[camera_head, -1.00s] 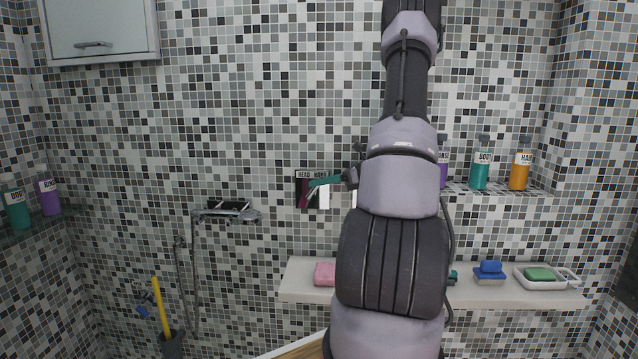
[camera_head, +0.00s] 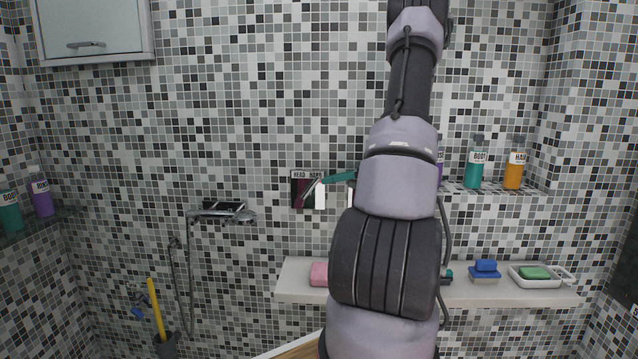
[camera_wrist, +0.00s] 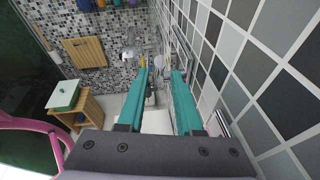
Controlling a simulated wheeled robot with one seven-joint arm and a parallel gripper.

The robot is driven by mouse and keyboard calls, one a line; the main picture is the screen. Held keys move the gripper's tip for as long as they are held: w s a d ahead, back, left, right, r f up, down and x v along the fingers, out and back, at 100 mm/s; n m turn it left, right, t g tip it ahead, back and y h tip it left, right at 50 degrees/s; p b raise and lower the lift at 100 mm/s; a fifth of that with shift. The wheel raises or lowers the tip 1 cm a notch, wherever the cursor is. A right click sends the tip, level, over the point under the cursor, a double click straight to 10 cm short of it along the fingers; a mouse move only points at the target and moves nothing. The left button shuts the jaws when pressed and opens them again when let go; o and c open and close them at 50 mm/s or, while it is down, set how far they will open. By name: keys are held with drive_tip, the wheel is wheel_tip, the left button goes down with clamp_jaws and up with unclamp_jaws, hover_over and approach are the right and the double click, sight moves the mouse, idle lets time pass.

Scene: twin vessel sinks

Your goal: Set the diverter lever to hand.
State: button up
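The diverter plate (camera_head: 296,193) is on the tiled wall, left of my arm in the head view. It is dark and pale, with the labels HEAD on the left and HAND on the right. A thin grey slanted piece, seemingly the lever (camera_head: 310,189), crosses the plate's middle; its exact setting is hard to read. My gripper's teal fingers (camera_head: 338,177) reach in from the right, close to the plate's right edge; contact cannot be told. In the wrist view my gripper (camera_wrist: 160,73) is open, its two teal fingers apart along the wall, with nothing clearly held.
A hand shower holder (camera_head: 222,212) with a hose is left of the plate. A pale shelf (camera_head: 300,288) with a pink block and soap dishes runs below. Bottles (camera_head: 476,168) stand on a wall ledge at right. The wall above the plate is clear.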

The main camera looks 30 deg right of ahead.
drive_tip(key=v, duration=0.5)
drive_tip(key=shift+s+d+r, duration=0.1)
drive_tip(key=shift+c, duration=0.2)
